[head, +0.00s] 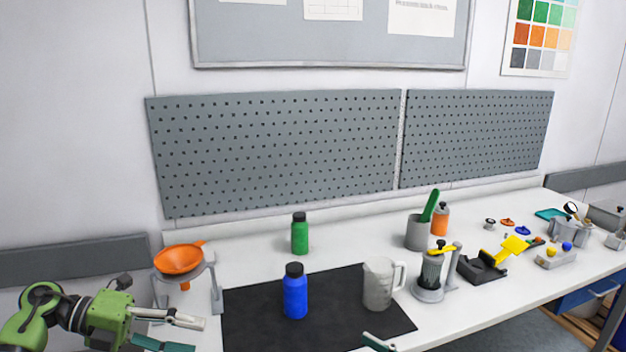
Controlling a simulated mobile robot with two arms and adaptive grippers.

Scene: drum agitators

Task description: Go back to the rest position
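My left gripper (198,335) shows at the lower left. Its two fingers are apart with nothing between them, over the table just left of the black mat (255,334). Only a small tip of my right gripper (376,343) shows at the bottom edge, in front of the mat, so its opening is hidden. A blue bottle (295,296) with a black cap and a grey jug (378,284) stand upright on the mat. A green bottle (300,236) stands behind it.
An orange funnel (179,259) sits in a grey stand (217,289) just behind my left gripper. A grey cup (417,234), an orange bottle (440,219), a drum agitator (431,272) and a black-and-yellow device (482,267) stand to the right. The mat's front middle is clear.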

